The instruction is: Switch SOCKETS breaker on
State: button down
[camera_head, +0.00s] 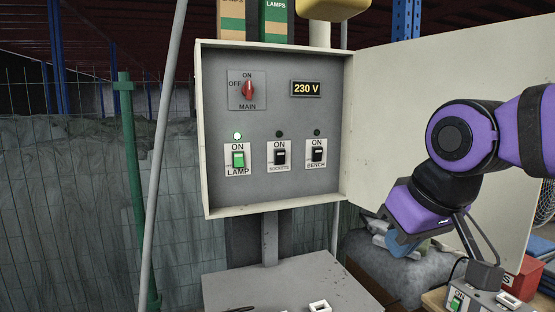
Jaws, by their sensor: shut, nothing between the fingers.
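The SOCKETS breaker (281,156) is the middle of three in the open grey panel box (225,206). Its toggle is black, and the small lamp above it (279,134) is dark. The LAMP breaker (238,159) to its left has a green toggle and a lit green lamp above. The BENCH breaker (317,154) to its right is black with a dark lamp. My gripper (404,243) is at the end of my purple arm, right of and below the box, apart from the breakers. It is shut and empty; its fingers are hard to make out.
The red MAIN knob (248,90) points upright to ON, and the display (306,88) reads 230 V. The box door (400,110) stands open to the right, behind my arm. A grey shelf (250,285) is below. The space before the breakers is clear.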

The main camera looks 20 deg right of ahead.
aim_at(280, 154)
jog(key=i+l, duration=0.35)
jog(key=l, duration=0.3)
jog(key=i+l, duration=0.2)
jog(key=i, duration=0.15)
jog(key=j, duration=0.45)
